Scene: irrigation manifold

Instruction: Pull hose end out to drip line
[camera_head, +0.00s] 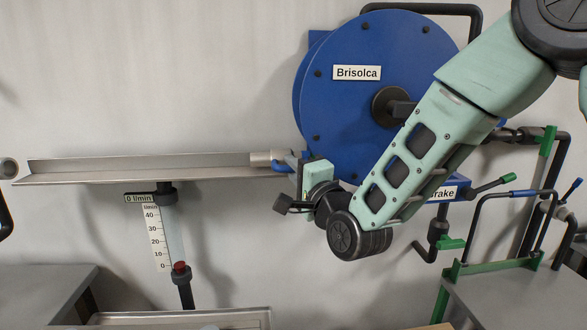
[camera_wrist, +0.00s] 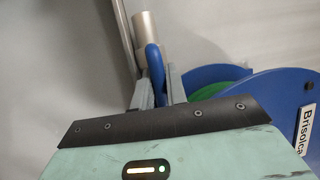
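The hose end is a pale metal fitting (camera_head: 265,158) on a short blue hose. It lies at the right end of a long metal trough, just left of the blue reel (camera_head: 345,110) marked "Brisolca". My gripper (camera_head: 287,164) is at the blue hose just behind the fitting. In the wrist view my gripper (camera_wrist: 161,88) has its two grey fingers close together on either side of the blue hose (camera_wrist: 154,62), with the metal fitting (camera_wrist: 146,30) beyond the tips. The hose behind the fingers is hidden. A round metal fitting (camera_head: 8,168), possibly the drip line, shows at the far left edge.
The trough (camera_head: 150,172) runs left along the wall. A flow gauge (camera_head: 158,235) reading "0 l/min" hangs below it. A brake label (camera_head: 442,194) and green-handled pipes (camera_head: 495,186) are at the right, partly behind my arm. Grey benches (camera_head: 40,285) stand low at both sides.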

